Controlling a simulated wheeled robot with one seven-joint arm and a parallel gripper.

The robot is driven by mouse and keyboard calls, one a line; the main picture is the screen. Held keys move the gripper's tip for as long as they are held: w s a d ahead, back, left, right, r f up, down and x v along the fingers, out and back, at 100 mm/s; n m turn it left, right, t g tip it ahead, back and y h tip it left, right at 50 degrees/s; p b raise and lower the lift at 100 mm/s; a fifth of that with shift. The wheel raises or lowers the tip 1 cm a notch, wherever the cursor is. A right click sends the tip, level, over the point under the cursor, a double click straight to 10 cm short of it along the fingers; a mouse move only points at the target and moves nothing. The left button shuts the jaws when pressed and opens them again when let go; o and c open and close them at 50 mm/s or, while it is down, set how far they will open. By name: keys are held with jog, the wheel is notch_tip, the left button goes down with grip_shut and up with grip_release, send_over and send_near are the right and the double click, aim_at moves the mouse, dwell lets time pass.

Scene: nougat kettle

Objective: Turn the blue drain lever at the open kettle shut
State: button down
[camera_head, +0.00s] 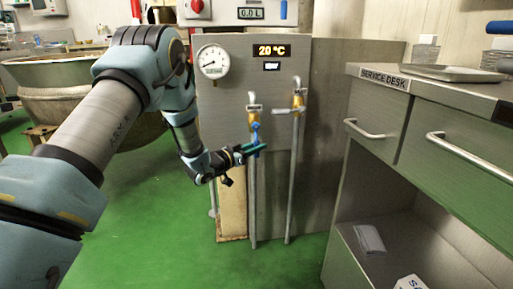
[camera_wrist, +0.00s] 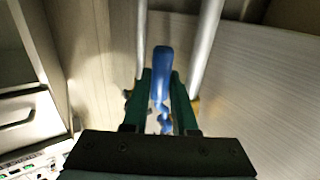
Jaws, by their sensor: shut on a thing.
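A blue lever (camera_head: 256,131) hangs down below the brass valve on the left pipe (camera_head: 253,205) of the grey panel. My gripper (camera_head: 256,149) is at the lower part of this lever. In the wrist view the blue lever (camera_wrist: 162,62) stands between the two green fingers of my gripper (camera_wrist: 162,80), which is shut on it. The valve body behind it is mostly hidden there. A large metal kettle (camera_head: 60,72) stands at the left, partly behind my arm.
A second pipe with a brass valve (camera_head: 298,101) and pale handle stands just right. The panel carries a round gauge (camera_head: 212,61) and a "20 °C" display (camera_head: 270,50). A service desk (camera_head: 383,79) with drawers fills the right. Green floor (camera_head: 150,225) is open below my arm.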

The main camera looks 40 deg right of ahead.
jog(key=shift+a, duration=0.1)
dwell(0.3)
jog(key=w+a+r+m+t+y+p, duration=0.3)
jog(key=a+r+m+y+p, duration=0.3)
jog(key=y+p, duration=0.9)
jog(key=shift+r+m+t+p, duration=0.3)
jog(key=shift+r+p, duration=0.05)
jog(key=shift+p, duration=0.85)
jog(key=shift+a, duration=0.1)
jog(key=c, duration=1)
grip_release()
jog(key=shift+r, duration=0.1)
